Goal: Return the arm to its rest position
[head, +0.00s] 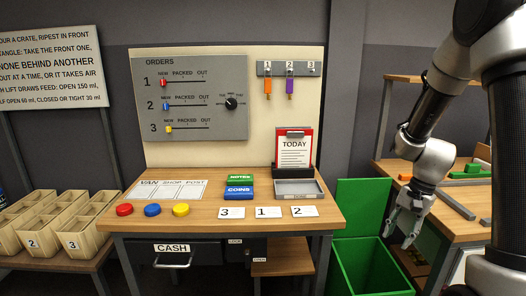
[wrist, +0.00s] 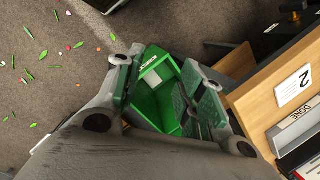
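My arm comes in from the upper right of the head view and bends down at the wrist. My gripper (head: 400,238) hangs pointing down, above and at the right side of the green bin (head: 370,266). In the wrist view my gripper (wrist: 158,88) has its two fingers spread apart with nothing between them. The green bin (wrist: 153,105) shows through the gap, below the fingers, with a pale label or card inside its far end.
A desk (head: 220,208) with coloured buttons, cards and a clipboard stands left of the bin. A workbench (head: 455,218) with green and orange items is close at the right. Wooden crates (head: 75,222) stand far left. Leaf scraps and petals (wrist: 38,75) litter the floor.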

